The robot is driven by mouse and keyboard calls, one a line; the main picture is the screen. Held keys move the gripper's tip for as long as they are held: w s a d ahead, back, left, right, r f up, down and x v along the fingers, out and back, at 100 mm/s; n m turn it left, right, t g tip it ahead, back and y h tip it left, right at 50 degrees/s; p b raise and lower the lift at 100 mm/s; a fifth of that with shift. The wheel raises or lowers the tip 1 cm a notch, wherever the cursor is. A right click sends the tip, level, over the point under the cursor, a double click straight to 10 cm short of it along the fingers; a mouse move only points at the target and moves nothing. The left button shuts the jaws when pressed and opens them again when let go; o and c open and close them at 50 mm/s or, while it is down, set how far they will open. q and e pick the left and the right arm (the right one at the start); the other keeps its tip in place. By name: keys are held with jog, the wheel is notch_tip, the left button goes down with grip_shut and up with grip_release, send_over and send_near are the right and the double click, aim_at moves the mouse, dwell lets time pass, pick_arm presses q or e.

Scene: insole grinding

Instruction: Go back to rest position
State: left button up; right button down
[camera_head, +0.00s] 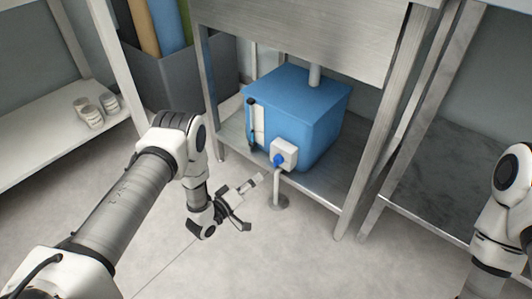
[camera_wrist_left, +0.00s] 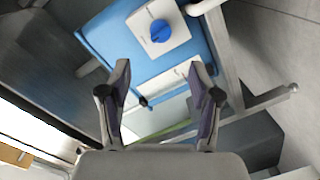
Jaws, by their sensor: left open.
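My left gripper (camera_head: 250,203) hangs in front of the blue box (camera_head: 312,102) under the metal table, a little left of the drain pipe by the floor. Its fingers are spread with nothing between them. In the left wrist view the two fingers of this gripper (camera_wrist_left: 160,70) also stand apart and empty, pointing toward the blue box (camera_wrist_left: 103,38). The white switch box (camera_head: 284,152) with a blue knob on the front of the blue box shows beyond the fingertips in the wrist view too (camera_wrist_left: 178,40). Of my right arm only links show at the right edge; its gripper is out of view.
The metal table (camera_head: 300,35) stands over the blue box, its legs close to my left gripper. A white shelf (camera_head: 40,145) with small cups (camera_head: 93,116) is at the left. A grey bin (camera_head: 168,82) holds rolls. Another table stands right. Floor in front is clear.

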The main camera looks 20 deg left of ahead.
pick_arm(q)
notch_tip(320, 180, up, 5)
jog(key=w+d+p, duration=0.1)
jog(key=d+p, duration=0.1)
jog(key=s+a+f+m+g+y, duration=0.15)
jog(key=s+g, duration=0.35)
jog(key=s, duration=0.7)
jog(key=s+f+m+g+y, duration=0.25)
jog(key=s+g, duration=0.35)
jog(key=s, duration=0.6)
jog(key=s+a+f+m+g+y, duration=0.1)
jog(key=s+f+m+g+y, duration=0.3)
jog(key=s, duration=0.8)
notch_tip(320, 180, up, 40)
jog(key=n+g+h+p, duration=0.1)
jog(key=h+p, duration=0.1)
jog(key=p, duration=3.7)
jog(key=shift+w+f, duration=0.25)
jog(key=shift+w, duration=0.05)
